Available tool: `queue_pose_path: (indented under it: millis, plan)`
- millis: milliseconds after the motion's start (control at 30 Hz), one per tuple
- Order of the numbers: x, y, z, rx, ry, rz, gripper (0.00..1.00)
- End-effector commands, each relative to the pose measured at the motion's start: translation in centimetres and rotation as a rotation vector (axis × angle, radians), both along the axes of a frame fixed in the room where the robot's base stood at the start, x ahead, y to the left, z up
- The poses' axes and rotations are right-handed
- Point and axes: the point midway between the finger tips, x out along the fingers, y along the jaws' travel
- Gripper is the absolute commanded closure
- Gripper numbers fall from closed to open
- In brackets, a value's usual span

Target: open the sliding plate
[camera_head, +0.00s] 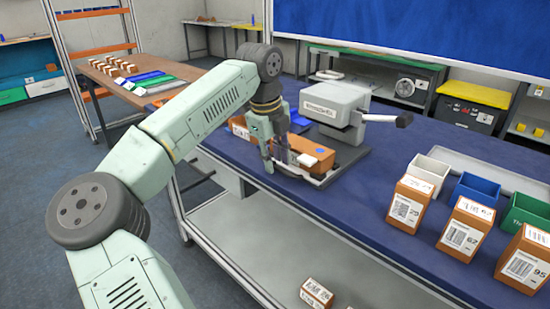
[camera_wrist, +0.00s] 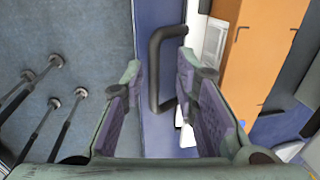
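The grey scanning machine (camera_head: 335,103) stands on the blue table. At its base the sliding plate (camera_head: 322,181) carries an orange box (camera_head: 311,152), which also shows in the wrist view (camera_wrist: 262,55). A dark bent handle (camera_wrist: 154,72) sits at the plate's near side. My gripper (camera_head: 275,157) reaches down at the handle. In the wrist view its fingers are apart, one on each side of the handle, with gaps visible. Whether either finger touches the handle I cannot tell. In the head view the fingers partly hide the handle and box.
Orange boxes with barcodes (camera_head: 463,229) stand along the table's right front, before white, blue (camera_head: 474,191) and green bins. A lever (camera_head: 385,118) sticks out from the machine's right. A lower shelf (camera_head: 270,240) lies under the table. The blue tabletop (camera_head: 365,200) is clear in front of the machine.

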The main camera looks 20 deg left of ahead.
Motion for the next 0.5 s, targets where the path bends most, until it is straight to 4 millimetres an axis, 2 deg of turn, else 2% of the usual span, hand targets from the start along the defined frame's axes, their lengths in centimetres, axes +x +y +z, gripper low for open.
queue_pose_path:
  millis: [333, 500]
  plan:
    - [0.0, 0.0, 0.3, 0.000, 0.000, 0.000, 0.70]
    - [-0.4, 0.1, 2.5, 0.001, -0.002, 0.001, 0.70]
